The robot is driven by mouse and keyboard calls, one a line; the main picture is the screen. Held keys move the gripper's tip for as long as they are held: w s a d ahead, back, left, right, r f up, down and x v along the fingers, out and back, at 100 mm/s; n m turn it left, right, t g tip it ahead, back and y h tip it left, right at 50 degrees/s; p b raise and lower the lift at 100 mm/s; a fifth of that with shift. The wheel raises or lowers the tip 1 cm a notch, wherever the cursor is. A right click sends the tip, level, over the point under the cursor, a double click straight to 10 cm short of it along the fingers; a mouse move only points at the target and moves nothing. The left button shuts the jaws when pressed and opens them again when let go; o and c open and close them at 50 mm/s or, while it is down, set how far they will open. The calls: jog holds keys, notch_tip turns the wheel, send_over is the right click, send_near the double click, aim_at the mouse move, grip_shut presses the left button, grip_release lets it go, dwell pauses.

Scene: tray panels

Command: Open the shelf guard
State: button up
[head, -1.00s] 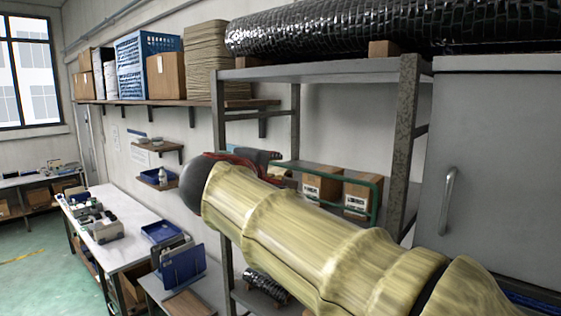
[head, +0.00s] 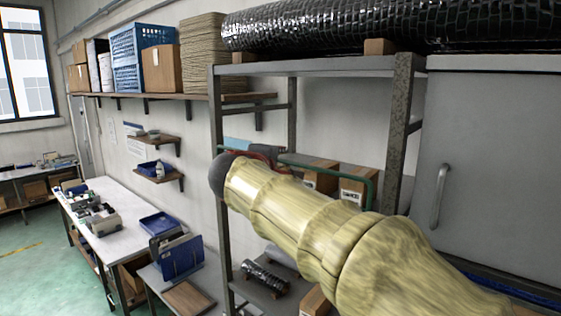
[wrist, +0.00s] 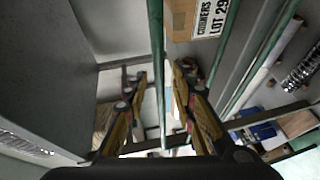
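The shelf guard (head: 366,190) is a green tubular rail across the front of the middle shelf. In the head view its right end and part of its top bar show, and my arm hides the rest. In the wrist view a green bar of it (wrist: 157,60) runs lengthwise between the two fingers of my gripper (wrist: 160,82). The fingers are apart, with a visible gap on each side of the bar. In the head view my sleeved arm hides the fingers.
Cardboard boxes (head: 354,182) sit behind the guard. The metal rack's post (head: 397,140) and a grey cabinet with a handle (head: 440,195) stand to the right. A black roll (head: 390,25) lies on top. A workbench (head: 115,205) stands at left.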

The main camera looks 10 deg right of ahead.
grip_shut()
jog(key=shift+f, duration=0.1)
dwell(0.7)
